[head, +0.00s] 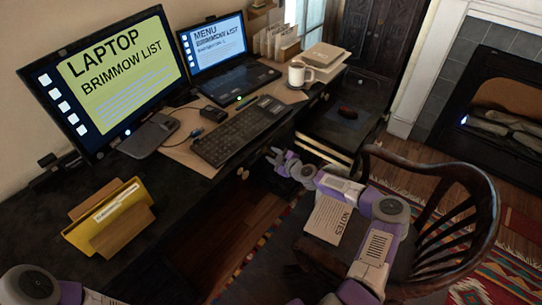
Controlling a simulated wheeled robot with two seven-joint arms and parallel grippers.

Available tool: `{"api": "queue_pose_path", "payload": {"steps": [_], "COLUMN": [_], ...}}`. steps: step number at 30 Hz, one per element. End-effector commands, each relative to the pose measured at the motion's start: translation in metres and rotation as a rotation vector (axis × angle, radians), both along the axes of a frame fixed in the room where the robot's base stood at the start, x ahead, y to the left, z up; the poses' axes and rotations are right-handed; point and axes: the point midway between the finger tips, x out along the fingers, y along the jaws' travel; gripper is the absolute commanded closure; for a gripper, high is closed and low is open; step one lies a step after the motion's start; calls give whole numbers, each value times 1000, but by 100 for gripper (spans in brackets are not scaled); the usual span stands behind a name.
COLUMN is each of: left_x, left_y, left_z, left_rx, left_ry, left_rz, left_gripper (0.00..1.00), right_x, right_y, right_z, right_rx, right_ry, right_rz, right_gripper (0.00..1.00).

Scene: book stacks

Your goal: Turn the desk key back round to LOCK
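My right gripper (273,156) is at the front of the dark desk (190,185), just below the desk edge and right of the keyboard. Its fingers point left toward the desk front. They are small and dark here, so I cannot tell whether they are open or shut. The desk key is not clearly visible, and neither is any LOCK marking. A small round pale fitting (243,173) shows on the desk front, left of the gripper; I cannot tell if it is a knob or a lock. My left gripper is out of view.
A wooden chair (455,178) with a NOTES sheet (328,219) on its seat stands close to my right arm. An open drawer (322,150) is beyond the gripper. The desk holds a monitor (110,75), laptop (222,55), keyboard (240,130), mug (299,74) and yellow folder (105,215).

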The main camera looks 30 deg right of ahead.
Motion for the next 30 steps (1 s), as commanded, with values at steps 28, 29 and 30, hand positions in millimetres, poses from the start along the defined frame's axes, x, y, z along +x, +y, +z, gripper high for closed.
{"api": "queue_pose_path", "payload": {"steps": [28,29,30], "left_x": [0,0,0], "left_y": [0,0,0], "left_z": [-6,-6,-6], "left_rx": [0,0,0], "left_ry": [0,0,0], "left_rz": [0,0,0], "left_gripper": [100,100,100], "right_x": [19,19,19], "right_y": [3,3,3], "right_z": [-6,-6,-6], "right_rx": [2,4,7], "right_ry": [2,2,4], "right_rz": [1,0,1], "right_gripper": [100,100,100]}}
